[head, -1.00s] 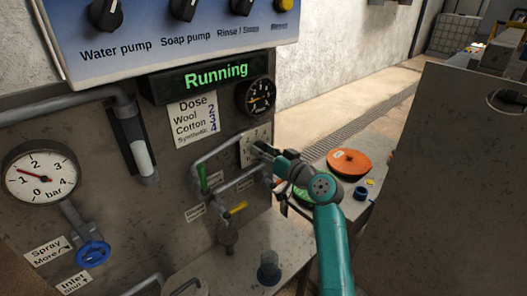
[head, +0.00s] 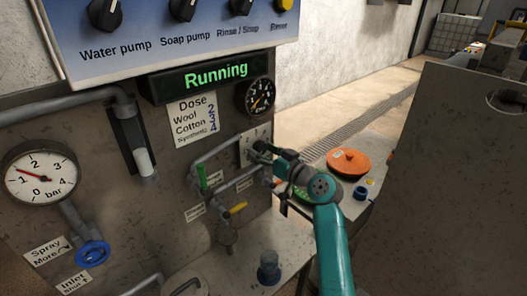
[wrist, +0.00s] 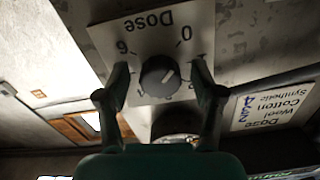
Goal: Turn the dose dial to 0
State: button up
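The dose dial is a dark round knob (wrist: 159,76) on a pale plate marked "Dose" (wrist: 150,28), upside down in the wrist view. A 6 shows at the plate's upper left and a 0 at its upper right. The knob's light pointer mark seems to aim right and slightly up, on the 0 side; its exact number is unclear. My gripper (wrist: 160,73) is open, one finger on each side of the knob with gaps between. In the head view my gripper (head: 258,153) is at the plate (head: 247,148) and hides the knob.
A dark gauge (head: 260,95) sits just above the plate, and a dose label (head: 194,120) left of it. A grey panel (head: 440,180) stands at right.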

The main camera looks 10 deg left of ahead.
jog(key=v, duration=1.2)
dwell(0.3)
jog(key=v, duration=0.9)
dwell(0.4)
